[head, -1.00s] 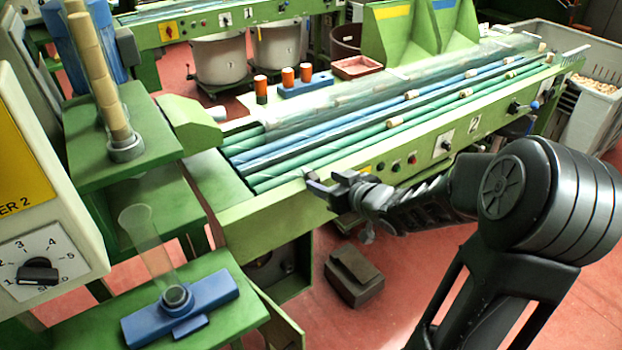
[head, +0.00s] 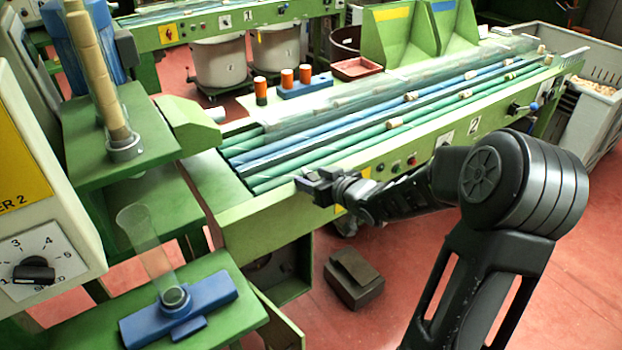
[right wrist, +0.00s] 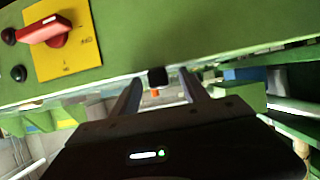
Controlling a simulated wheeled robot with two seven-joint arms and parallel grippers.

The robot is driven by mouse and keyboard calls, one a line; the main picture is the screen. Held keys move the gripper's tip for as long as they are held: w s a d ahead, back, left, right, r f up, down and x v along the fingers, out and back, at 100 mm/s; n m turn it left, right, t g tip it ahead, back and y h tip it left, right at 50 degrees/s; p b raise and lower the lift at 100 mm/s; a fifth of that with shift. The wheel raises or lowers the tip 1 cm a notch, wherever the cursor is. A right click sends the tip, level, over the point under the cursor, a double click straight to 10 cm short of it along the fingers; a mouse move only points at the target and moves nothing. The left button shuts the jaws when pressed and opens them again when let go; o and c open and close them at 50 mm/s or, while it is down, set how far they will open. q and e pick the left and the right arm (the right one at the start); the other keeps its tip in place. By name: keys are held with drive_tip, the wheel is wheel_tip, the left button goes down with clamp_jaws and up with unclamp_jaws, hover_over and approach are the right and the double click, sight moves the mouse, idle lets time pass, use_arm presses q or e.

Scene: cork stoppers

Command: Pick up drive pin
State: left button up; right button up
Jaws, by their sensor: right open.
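My right gripper (head: 308,184) is open at the front edge of the green machine marked 2, near its left corner. In the right wrist view its two fingers (right wrist: 159,79) point at the green front panel. A small dark stub, probably the drive pin (right wrist: 157,76), shows between the fingertips against the panel's edge. I cannot tell whether the fingers touch it. In the head view the gripper covers this spot, so the pin cannot be made out there. My left gripper is not in view.
The green front panel (right wrist: 215,35) carries a yellow plate with a red switch (right wrist: 46,29), close to the gripper. Green and blue rods (head: 330,155) lie along the machine top. A blue holder (head: 205,300) with a clear tube stands lower left. A dark block (head: 353,278) lies on the floor.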

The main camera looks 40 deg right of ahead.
drive_tip(key=shift+c, duration=0.3)
clamp_jaws()
idle(0.4)
